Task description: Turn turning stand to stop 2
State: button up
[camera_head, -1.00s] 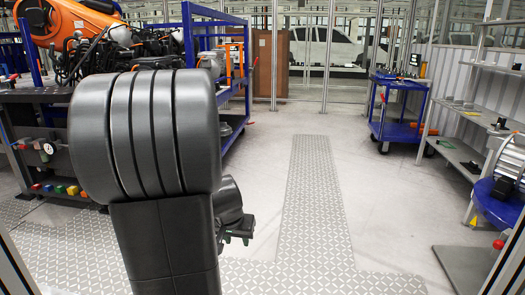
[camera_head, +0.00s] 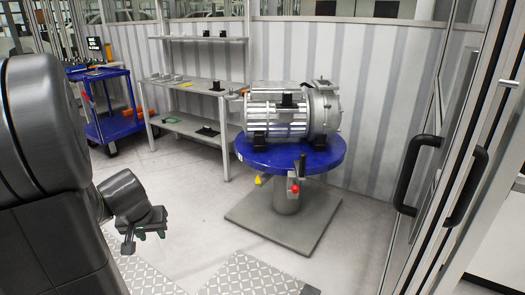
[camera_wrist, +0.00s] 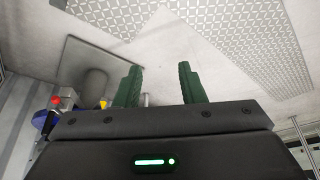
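The turning stand has a round blue top (camera_head: 327,160) on a grey pedestal and a square floor plate (camera_head: 250,218). A silver drive unit (camera_head: 275,112) lies on it. A lever with a red knob (camera_head: 295,188) and a yellow tag (camera_head: 258,180) show at the front rim; no stop number is readable. My gripper (camera_head: 143,234) hangs left of the stand, well apart from it. In the wrist view my gripper (camera_wrist: 158,84) has its green fingers apart with nothing between them. The red knob (camera_wrist: 56,101) and part of the blue top (camera_wrist: 39,119) show there at left.
A grey shelf (camera_head: 184,122) stands behind the stand by the corrugated wall. A blue cart (camera_head: 112,125) is at the far left. A glass door with a black handle (camera_head: 408,175) is close on the right. The floor between me and the stand is clear.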

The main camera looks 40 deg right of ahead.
aim_at(304, 140)
jog(key=i+l+z, duration=0.2)
jog(key=z, duration=0.2)
jog(key=i+z, duration=0.85)
jog(key=i+j+z, duration=0.1)
jog(key=i+z, duration=0.3)
jog(key=i+l+z, duration=0.1)
jog(key=i, duration=0.2)
jog(key=i+l, duration=0.1)
jog(key=i, duration=0.15)
jog(key=z, duration=0.05)
